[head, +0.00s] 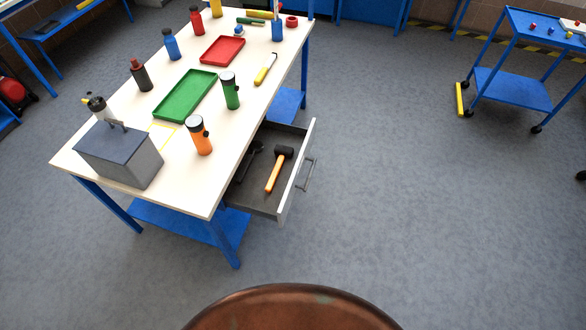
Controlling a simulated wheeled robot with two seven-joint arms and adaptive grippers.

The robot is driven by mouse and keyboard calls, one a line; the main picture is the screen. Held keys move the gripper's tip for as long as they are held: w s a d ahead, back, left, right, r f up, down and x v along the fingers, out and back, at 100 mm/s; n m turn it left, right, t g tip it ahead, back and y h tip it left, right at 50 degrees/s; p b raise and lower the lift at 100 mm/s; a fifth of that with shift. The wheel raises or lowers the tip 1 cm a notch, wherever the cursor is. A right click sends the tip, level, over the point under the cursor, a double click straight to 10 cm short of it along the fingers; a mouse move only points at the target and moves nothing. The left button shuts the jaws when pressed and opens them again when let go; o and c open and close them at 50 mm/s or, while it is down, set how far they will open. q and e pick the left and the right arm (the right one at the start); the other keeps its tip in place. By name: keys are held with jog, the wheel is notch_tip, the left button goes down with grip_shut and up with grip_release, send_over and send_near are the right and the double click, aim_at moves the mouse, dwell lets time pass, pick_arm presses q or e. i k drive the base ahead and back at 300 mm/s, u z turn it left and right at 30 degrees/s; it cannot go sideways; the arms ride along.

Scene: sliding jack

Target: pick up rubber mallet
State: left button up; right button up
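The rubber mallet (276,173) has a black head and an orange handle. It lies in the open drawer (259,197) under the right side of the workbench, with its head toward the far end and its handle toward the near side. A dark tool (249,158), partly hidden by the bench top, lies to its left in the same drawer. Neither of my grippers shows in the head view.
The white-topped workbench (201,175) holds a grey box (120,153), an orange flashlight (200,136), a green flashlight (230,91), a green tray (185,96) and a red tray (223,51). A blue cart (512,88) stands far right. The floor between is clear.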

aim_at(283, 151)
jog(key=z, duration=0.05)
jog(key=k, duration=0.55)
jog(key=u, duration=1.1)
jog(key=i, duration=1.2)
jog(key=z, duration=0.2)
